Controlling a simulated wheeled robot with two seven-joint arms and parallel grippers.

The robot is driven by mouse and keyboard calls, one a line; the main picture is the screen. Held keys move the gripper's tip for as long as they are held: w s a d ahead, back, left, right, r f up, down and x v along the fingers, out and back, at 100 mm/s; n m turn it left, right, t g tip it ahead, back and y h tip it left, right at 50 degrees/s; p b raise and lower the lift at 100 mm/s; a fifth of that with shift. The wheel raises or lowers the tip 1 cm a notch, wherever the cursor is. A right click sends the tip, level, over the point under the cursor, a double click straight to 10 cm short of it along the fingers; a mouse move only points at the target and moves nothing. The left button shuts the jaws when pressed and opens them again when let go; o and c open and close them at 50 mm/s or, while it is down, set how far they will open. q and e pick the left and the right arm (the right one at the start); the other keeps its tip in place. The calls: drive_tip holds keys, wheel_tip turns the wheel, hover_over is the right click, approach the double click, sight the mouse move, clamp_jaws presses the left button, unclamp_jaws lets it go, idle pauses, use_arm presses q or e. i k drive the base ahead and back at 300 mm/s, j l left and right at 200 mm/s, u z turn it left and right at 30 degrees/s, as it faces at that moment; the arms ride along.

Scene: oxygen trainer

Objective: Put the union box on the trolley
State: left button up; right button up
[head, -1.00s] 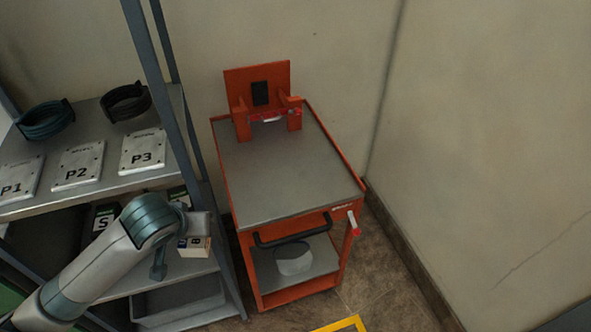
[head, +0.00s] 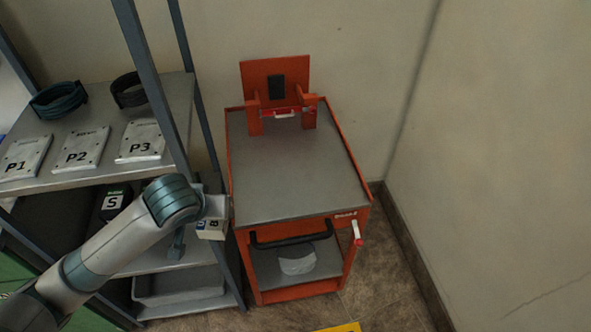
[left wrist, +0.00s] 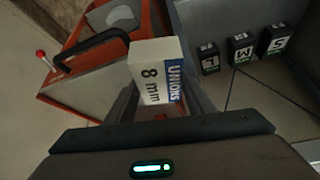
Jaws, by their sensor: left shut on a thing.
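The union box (head: 211,230) is a small white box with a blue label side. In the left wrist view the box (left wrist: 152,70) reads "8 mm" and "UNIONS". My left gripper (head: 214,212) is shut on it and holds it in the air beside the shelf's right post, just left of the trolley's front left corner. The fingertips are mostly hidden. The trolley (head: 290,180) is orange with a bare grey top, and stands right of the shelf. My right gripper is in neither view.
A grey shelf (head: 60,178) stands at left, its post (head: 158,90) close to my arm. It carries plates P1, P2, P3 (head: 140,140) and black boxes (left wrist: 240,48). An orange bracket (head: 275,85) stands at the trolley's back. A black handle (head: 290,240) crosses its front.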

sight(271, 187)
drive_tip(key=i+l+u, duration=0.1)
drive_tip(key=l, duration=0.2)
drive_tip(key=i+l+u, duration=0.25)
drive_tip(key=l, duration=0.35)
drive_tip(key=i+l+u, duration=0.15)
drive_tip(key=i+l, duration=0.05)
drive_tip(key=l, duration=0.1)
